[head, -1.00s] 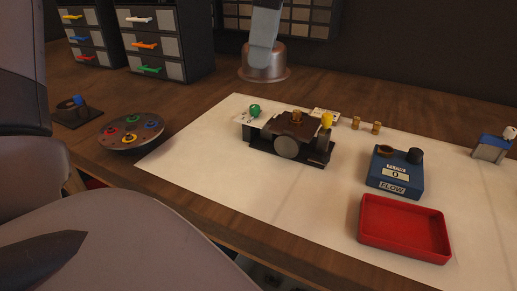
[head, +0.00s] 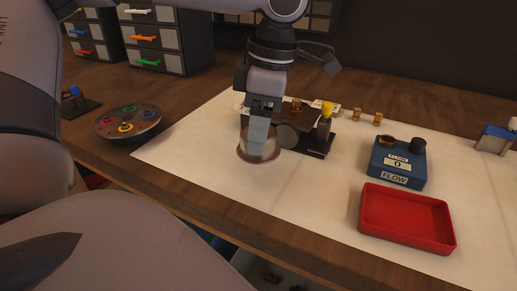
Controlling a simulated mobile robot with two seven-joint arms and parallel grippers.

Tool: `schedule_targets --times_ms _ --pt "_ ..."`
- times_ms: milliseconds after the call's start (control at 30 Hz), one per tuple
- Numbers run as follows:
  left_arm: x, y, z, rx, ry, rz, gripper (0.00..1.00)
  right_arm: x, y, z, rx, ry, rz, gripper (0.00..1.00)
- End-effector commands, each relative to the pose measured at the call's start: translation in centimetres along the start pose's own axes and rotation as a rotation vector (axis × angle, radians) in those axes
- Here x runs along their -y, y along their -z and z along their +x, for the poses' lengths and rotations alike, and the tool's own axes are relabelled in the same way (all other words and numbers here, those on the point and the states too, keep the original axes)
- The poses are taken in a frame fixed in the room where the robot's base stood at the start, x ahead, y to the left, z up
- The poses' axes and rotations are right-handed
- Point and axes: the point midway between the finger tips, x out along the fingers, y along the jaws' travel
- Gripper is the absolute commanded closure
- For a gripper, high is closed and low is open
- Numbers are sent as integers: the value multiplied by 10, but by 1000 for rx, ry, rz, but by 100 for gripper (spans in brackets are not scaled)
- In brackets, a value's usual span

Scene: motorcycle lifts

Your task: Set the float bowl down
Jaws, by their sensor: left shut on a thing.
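My left gripper (head: 258,140) comes down from the top of the head view. It is shut on the float bowl (head: 245,152), a round, shiny metal cup largely covered by the gripper's grey finger. The bowl is just in front and to the left of the dark carburetor (head: 318,140), over the pale mat (head: 200,151). I cannot tell whether its underside touches the mat. The carburetor carries a yellow knob and a brass fitting; its left part is hidden behind my gripper. My right gripper is not in view.
A red tray (head: 405,222) and a blue flow gauge (head: 398,165) stand to the right. A round dish with coloured pieces (head: 128,122) is at the left. The mat's front middle is clear.

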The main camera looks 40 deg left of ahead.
Motion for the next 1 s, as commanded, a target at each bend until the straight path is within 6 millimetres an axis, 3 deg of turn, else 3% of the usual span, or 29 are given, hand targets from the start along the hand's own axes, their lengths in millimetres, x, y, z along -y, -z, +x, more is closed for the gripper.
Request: schedule_targets --times_ms 367,733,767,833,1000 --pt "0 -6 43 -1 2 1 70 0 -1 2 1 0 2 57" --pt "0 -7 48 1 -1 0 70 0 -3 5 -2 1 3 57" --pt "0 -7 48 1 -1 0 34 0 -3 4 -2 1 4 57" --pt "0 -7 47 1 0 0 12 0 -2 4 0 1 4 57" --pt "0 -7 47 1 0 0 12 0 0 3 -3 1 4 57"
